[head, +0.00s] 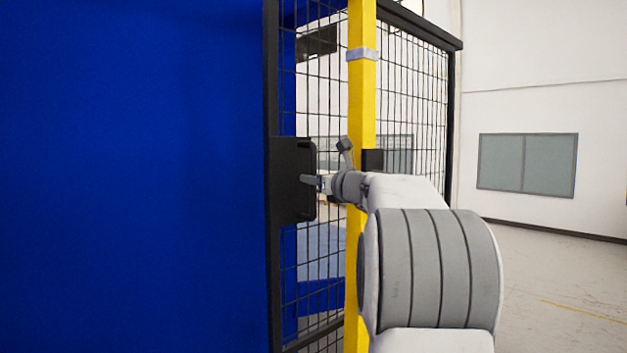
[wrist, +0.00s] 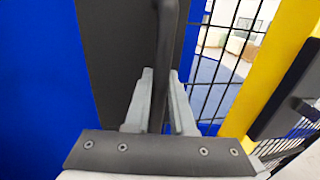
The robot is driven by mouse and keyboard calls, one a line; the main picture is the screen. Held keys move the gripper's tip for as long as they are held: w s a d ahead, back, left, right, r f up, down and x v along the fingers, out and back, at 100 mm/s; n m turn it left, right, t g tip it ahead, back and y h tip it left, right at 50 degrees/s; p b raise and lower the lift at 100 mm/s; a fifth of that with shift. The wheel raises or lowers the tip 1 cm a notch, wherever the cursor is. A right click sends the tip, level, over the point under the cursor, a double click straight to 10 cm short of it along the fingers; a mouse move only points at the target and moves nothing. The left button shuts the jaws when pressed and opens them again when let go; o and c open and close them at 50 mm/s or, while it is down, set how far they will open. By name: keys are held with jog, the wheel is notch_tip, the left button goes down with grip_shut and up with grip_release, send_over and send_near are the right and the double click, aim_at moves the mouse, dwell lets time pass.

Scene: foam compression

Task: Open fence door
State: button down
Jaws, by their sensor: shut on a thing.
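The fence door has a black frame (head: 271,90) and wire mesh, and stands in the middle of the head view. A black plate (head: 290,180) with the handle sits on its frame. In the wrist view the dark handle bar (wrist: 167,45) runs upright between the two grey fingers. My gripper (head: 313,181) is shut on this bar, and it also shows in the wrist view (wrist: 161,78). The fingers and my wrist hide part of the handle in the head view. I cannot tell whether the door is ajar.
A yellow post (head: 361,100) stands just right of the door, with a black box (head: 372,160) on it, close to my arm. More mesh fence (head: 420,90) runs back to the right. A blue surface (head: 130,180) fills the left. Open floor (head: 570,270) lies at right.

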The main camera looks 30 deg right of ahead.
jog(key=shift+r, duration=0.1)
jog(key=c, duration=0.8)
grip_release()
jog(key=shift+o, duration=0.2)
jog(key=s+a+b, duration=0.1)
jog(key=s+b, duration=0.3)
jog(key=s, duration=1.3)
jog(key=shift+s, duration=0.25)
